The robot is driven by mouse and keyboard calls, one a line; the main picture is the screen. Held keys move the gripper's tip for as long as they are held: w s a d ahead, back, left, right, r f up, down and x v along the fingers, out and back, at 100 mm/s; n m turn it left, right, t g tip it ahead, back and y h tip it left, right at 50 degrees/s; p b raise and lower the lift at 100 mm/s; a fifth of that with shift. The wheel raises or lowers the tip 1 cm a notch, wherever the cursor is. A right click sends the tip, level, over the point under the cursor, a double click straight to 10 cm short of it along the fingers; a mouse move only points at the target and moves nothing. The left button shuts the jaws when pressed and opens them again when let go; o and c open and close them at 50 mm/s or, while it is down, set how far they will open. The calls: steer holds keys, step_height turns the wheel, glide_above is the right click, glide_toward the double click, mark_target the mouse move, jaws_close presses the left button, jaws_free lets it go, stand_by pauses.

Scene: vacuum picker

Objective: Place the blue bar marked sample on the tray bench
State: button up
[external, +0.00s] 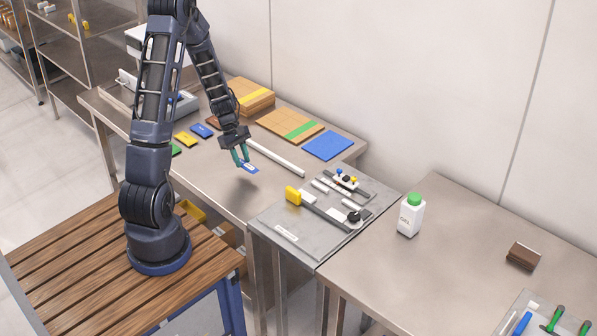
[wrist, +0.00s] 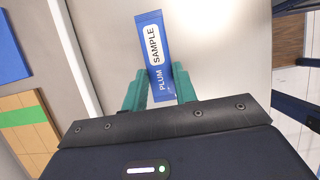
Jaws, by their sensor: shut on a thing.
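My gripper (external: 241,158) is shut on a blue bar (external: 250,168) and holds it above the left steel bench (external: 225,190), with a shadow below. In the wrist view the teal fingers (wrist: 160,90) grip the near end of the blue bar (wrist: 155,50). Its white label reads SAMPLE, with PLUM printed on the blue near the fingers. No bench carries a readable name, so I cannot tell which one is the tray bench. A grey board with tools (external: 285,233) lies in the middle, and a shallow tray (external: 515,315) sits at the lower right.
A white rod (external: 275,157), a blue sheet (external: 328,145), cardboard (external: 290,124) and small yellow (external: 185,139) and blue bars (external: 202,131) lie on the left bench. A green-capped bottle (external: 410,215) and a brown block (external: 522,256) stand on the right bench, with clear room between.

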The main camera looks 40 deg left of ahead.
steer(key=shift+f, duration=1.75)
steer(key=o, duration=1)
steer(key=shift+f, duration=0.1)
steer(key=shift+c, duration=0.2)
